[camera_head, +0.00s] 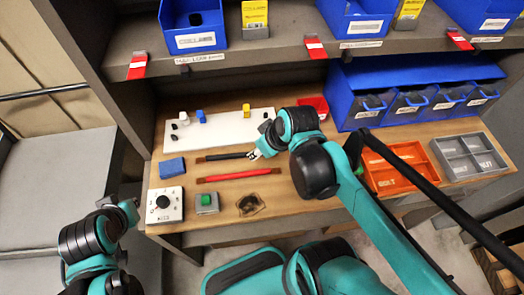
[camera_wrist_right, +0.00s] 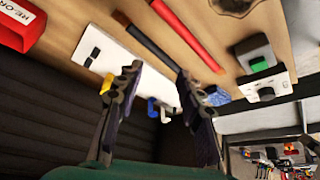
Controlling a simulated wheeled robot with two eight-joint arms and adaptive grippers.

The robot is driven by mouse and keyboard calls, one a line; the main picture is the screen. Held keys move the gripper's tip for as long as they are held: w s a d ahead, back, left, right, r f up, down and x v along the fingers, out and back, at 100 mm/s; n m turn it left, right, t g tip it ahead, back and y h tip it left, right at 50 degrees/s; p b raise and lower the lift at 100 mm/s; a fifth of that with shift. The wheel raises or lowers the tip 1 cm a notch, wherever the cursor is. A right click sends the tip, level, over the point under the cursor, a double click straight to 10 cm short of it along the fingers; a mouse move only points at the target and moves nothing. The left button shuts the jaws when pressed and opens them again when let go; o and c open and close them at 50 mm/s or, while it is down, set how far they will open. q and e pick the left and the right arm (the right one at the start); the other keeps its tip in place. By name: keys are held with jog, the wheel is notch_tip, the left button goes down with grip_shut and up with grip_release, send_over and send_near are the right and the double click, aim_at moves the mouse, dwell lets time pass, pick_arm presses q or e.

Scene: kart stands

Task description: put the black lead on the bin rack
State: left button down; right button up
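The black lead (camera_head: 225,156) lies on the wooden bench, roughly level across the picture, above the red lead (camera_head: 238,175). In the right wrist view the black lead (camera_wrist_right: 148,42) runs beyond my fingertips, one end near the right-hand finger. My right gripper (camera_head: 254,154) is at the lead's right end; in the wrist view its fingers (camera_wrist_right: 160,72) are spread with nothing held. Contact with the lead cannot be told. The blue bin rack (camera_head: 345,76) stands at the bench's back right, holding several bins. My left gripper (camera_head: 130,207) is left of the bench; its fingers are unclear.
A white board (camera_head: 225,130) with small blocks lies behind the leads. A blue block (camera_head: 172,168), a dial box (camera_head: 164,204) and a green-button box (camera_head: 206,203) are left and front. Orange (camera_head: 393,172) and grey (camera_head: 467,157) trays sit right. A shelf (camera_head: 260,52) overhangs the back.

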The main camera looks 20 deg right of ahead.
jog(key=s+m+t, duration=0.1)
jog(key=s+r+m+t+h, duration=0.1)
jog(key=m, duration=0.1)
jog(key=shift+a, duration=0.15)
jog(key=shift+w, duration=0.1)
jog(key=shift+f+b, duration=0.3)
jog(key=shift+b, duration=0.05)
dwell(0.8)
